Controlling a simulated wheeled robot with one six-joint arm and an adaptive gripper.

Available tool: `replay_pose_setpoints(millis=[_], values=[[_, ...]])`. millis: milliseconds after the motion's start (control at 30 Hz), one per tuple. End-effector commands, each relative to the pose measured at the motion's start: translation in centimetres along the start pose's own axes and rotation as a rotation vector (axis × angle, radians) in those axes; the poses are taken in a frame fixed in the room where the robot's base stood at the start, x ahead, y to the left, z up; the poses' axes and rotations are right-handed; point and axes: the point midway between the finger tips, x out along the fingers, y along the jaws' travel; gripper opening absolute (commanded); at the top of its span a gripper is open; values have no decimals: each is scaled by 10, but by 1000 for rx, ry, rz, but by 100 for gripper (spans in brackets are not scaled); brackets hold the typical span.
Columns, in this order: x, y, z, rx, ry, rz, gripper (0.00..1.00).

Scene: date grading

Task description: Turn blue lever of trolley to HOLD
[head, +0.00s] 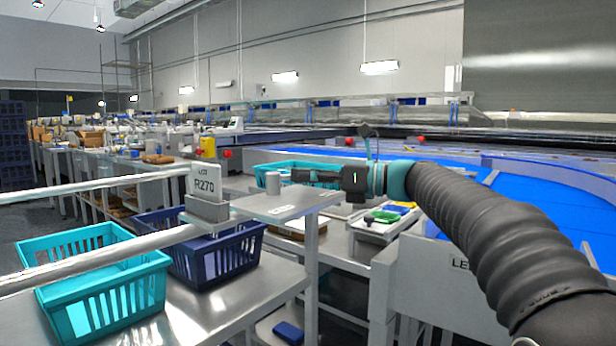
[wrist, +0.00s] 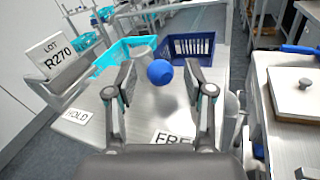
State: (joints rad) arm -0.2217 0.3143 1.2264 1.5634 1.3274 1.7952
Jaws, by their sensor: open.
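The blue lever shows as a round blue knob (wrist: 160,72) in the wrist view. It appears in the gap between the two fingers of my open gripper (wrist: 159,80), with space on both sides. I cannot tell its depth relative to the fingertips, and its shaft is not clearly visible. The HOLD label (wrist: 77,115) lies on the metal plate to the left. A partly covered label reading "FRE" (wrist: 172,137) lies lower, near the gripper base. In the head view my gripper (head: 298,177) points left above the trolley's small shelf (head: 312,198); the knob cannot be made out there.
A LOT R270 sign (head: 206,182) and a grey cylinder (head: 273,182) stand by the shelf. A teal crate (head: 104,300) and navy crate (head: 215,262) sit on the trolley. A bench with a pale board (wrist: 296,97) stands to the right in the wrist view.

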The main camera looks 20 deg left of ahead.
Motion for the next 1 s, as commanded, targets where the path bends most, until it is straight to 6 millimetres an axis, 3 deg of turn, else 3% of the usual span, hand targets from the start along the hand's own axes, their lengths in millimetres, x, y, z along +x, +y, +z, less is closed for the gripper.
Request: replay_pose_setpoints(millis=[67, 200, 267, 667, 1000], values=[[0, 0, 0, 0, 0, 0, 48], [0, 0, 0, 0, 0, 0, 13], [0, 0, 0, 0, 0, 0, 0], [-1, 4, -1, -2, -9, -48, 0], [-4, 22, -5, -2, -54, -272, 0]])
